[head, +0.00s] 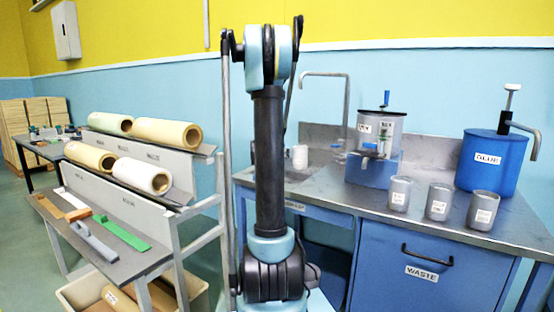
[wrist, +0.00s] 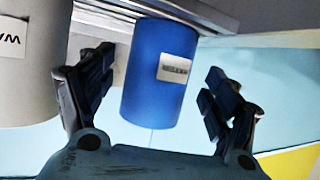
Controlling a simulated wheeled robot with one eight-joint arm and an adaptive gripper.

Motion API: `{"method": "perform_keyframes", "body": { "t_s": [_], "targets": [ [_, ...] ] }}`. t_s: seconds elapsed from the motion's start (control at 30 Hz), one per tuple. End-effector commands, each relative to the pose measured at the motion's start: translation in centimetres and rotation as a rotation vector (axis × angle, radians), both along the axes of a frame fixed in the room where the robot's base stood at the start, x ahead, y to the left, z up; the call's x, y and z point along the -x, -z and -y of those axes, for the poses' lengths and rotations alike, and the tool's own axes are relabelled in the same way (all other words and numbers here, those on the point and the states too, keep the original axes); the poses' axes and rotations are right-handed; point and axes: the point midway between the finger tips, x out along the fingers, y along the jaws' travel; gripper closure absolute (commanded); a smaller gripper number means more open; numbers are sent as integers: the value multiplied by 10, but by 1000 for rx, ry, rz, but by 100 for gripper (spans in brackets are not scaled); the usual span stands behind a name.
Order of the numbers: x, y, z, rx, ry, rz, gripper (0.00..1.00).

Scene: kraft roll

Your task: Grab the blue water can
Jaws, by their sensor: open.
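A blue can (wrist: 155,85) with a white label shows in the middle of the wrist view. Its label print is too small and blurred to read surely. My gripper (wrist: 156,88) is open, with one finger on each side of the can in the picture. Background shows between the can and the right finger; the left finger appears close to the can's side. I cannot tell how deep the can lies between the fingers. In the head view I cannot make out this can or my gripper; my arm stands upright in the middle.
In the wrist view a large grey container (wrist: 28,60) stands left of the can. In the head view a blue GLUE drum (head: 490,165), several grey cups, including one (head: 438,202), and a grey pot (head: 381,130) stand on the metal bench (head: 340,192). Paper rolls (head: 165,132) lie left.

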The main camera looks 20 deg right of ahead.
Motion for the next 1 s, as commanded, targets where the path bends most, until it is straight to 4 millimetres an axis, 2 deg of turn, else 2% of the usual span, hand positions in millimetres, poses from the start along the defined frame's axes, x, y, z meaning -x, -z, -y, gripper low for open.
{"method": "perform_keyframes", "body": {
  "t_s": [0.3,0.6,0.67,0.87,0.9,1.0],
  "targets": [
    [-23,13,17,0,1,0,19],
    [-24,14,18,0,1,0,19],
    [-24,14,18,0,1,0,30],
    [-24,14,18,0,0,0,75],
    [-24,14,18,0,0,0,79],
    [-24,14,18,0,0,0,79]
  ]
}}
